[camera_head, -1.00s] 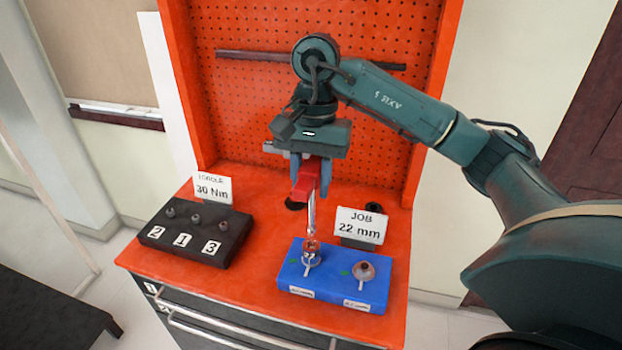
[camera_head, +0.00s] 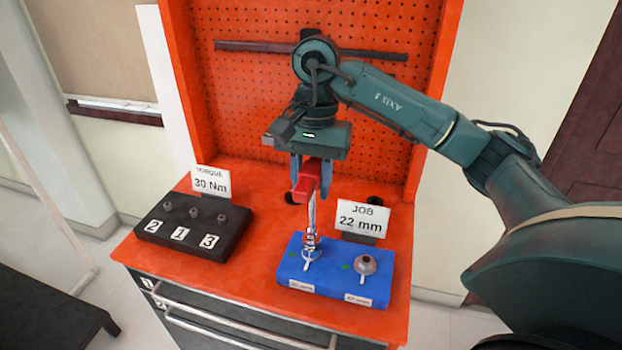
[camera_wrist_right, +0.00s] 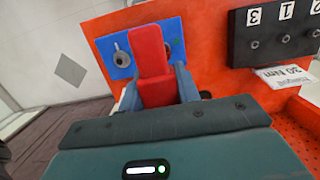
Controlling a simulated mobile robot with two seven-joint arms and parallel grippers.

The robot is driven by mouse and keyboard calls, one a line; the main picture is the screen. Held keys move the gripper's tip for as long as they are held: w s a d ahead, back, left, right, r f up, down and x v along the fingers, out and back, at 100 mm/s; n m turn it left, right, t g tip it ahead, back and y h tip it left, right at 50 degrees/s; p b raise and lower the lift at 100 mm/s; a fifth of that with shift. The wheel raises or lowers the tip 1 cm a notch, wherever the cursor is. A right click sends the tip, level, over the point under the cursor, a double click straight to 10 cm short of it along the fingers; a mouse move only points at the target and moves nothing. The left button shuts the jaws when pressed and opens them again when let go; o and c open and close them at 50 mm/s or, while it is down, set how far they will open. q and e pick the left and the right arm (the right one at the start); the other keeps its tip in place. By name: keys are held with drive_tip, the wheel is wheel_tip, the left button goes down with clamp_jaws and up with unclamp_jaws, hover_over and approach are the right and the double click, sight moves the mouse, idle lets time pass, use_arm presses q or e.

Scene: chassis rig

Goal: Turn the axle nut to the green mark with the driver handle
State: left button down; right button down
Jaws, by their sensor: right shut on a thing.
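The driver handle (camera_head: 307,178) is red with a thin metal shaft pointing down. My right gripper (camera_head: 309,176) is shut on the red handle, which also fills the middle of the right wrist view (camera_wrist_right: 152,65). The shaft's lower end meets the left nut (camera_head: 309,245) on the blue block (camera_head: 335,282); the shaft hides part of this nut. A green mark (camera_head: 292,254) lies on the block to the left of it. A second nut (camera_head: 366,265) stands on the right of the block, with another green mark (camera_head: 346,267) beside it. My left gripper is out of view.
A black block (camera_head: 190,238) numbered 2, 1, 3 holds several sockets at the left. A "30 Nm" sign (camera_head: 211,182) and a "JOB 22 mm" sign (camera_head: 362,221) stand on the orange bench (camera_head: 250,255). A pegboard (camera_head: 250,110) rises behind.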

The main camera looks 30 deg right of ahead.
use_arm(q)
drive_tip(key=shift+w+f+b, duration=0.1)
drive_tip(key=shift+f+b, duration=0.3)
drive_tip(key=shift+b, duration=0.15)
use_arm(e)
drive_tip(key=shift+f, duration=0.55)
use_arm(q)
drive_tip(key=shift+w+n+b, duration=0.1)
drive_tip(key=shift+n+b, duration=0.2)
drive_tip(key=shift+b, duration=0.1)
use_arm(e)
drive_tip(key=shift+f, duration=0.4)
drive_tip(key=m, duration=0.4)
drive_tip(key=shift+m+t, duration=0.4)
drive_tip(key=m, duration=0.4)
drive_tip(key=shift+t, duration=0.3)
drive_tip(key=m, duration=0.4)
drive_tip(key=shift+w+m+t+b, duration=0.1)
drive_tip(key=shift+m+t+b, duration=0.2)
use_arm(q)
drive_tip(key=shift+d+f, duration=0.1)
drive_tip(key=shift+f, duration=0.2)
use_arm(e)
drive_tip(key=m, duration=0.4)
drive_tip(key=shift+t, duration=0.3)
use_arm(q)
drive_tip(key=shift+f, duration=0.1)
use_arm(e)
drive_tip(key=shift+r+n, duration=0.1)
drive_tip(key=shift+n, duration=0.3)
